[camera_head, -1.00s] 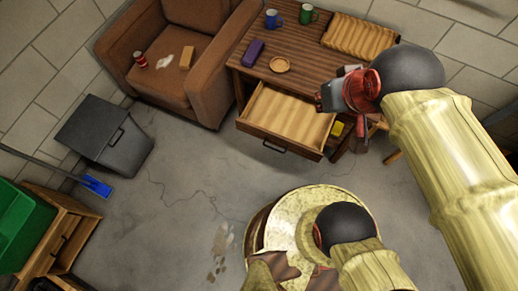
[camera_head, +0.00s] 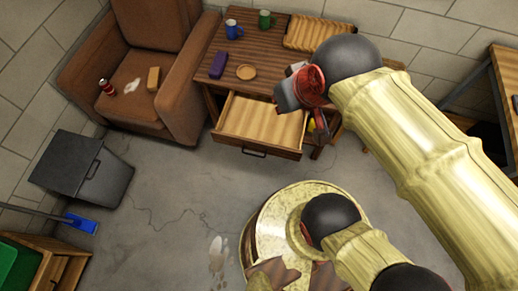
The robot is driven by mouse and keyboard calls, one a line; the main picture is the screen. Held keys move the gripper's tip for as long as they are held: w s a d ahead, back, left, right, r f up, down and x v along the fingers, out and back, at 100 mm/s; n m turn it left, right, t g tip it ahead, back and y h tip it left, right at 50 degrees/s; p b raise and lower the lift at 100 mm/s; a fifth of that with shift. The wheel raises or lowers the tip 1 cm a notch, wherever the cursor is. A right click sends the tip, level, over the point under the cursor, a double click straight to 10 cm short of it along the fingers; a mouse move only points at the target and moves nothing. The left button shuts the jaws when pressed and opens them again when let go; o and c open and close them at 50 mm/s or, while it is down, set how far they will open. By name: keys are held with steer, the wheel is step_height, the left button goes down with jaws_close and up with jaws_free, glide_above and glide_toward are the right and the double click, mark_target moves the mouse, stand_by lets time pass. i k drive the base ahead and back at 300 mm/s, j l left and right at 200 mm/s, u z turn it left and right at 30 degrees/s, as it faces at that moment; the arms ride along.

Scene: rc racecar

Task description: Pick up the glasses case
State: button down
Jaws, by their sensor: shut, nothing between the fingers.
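A purple oblong case (camera_head: 218,65), which looks like the glasses case, lies on the left part of the brown wooden table (camera_head: 262,50). My gripper (camera_head: 284,94) is shut and empty. In the picture it is to the right of the case and a little lower, over the table's front right part near the open drawer. It is apart from the case. The fingertips are small and partly hidden by the wrist.
The drawer (camera_head: 262,125) stands pulled out and looks empty. A round tan coaster (camera_head: 246,72), a blue mug (camera_head: 234,29) and a green mug (camera_head: 266,19) are near the case. A brown armchair (camera_head: 182,107) stands left of the table. Open floor lies in front.

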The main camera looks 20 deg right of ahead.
mark_target(218, 66)
steer(key=z, duration=0.4)
steer(key=i+j+z, duration=0.15)
steer(key=j+z, duration=0.2)
steer(key=i+j+z, duration=0.15)
steer(key=j+z, duration=0.2)
steer(key=i+j+z, duration=0.1)
steer(key=j+z, duration=0.35)
steer(key=j, duration=0.7)
steer(key=i+j, duration=0.1)
steer(key=j, duration=0.7)
steer(key=i+z, duration=0.05)
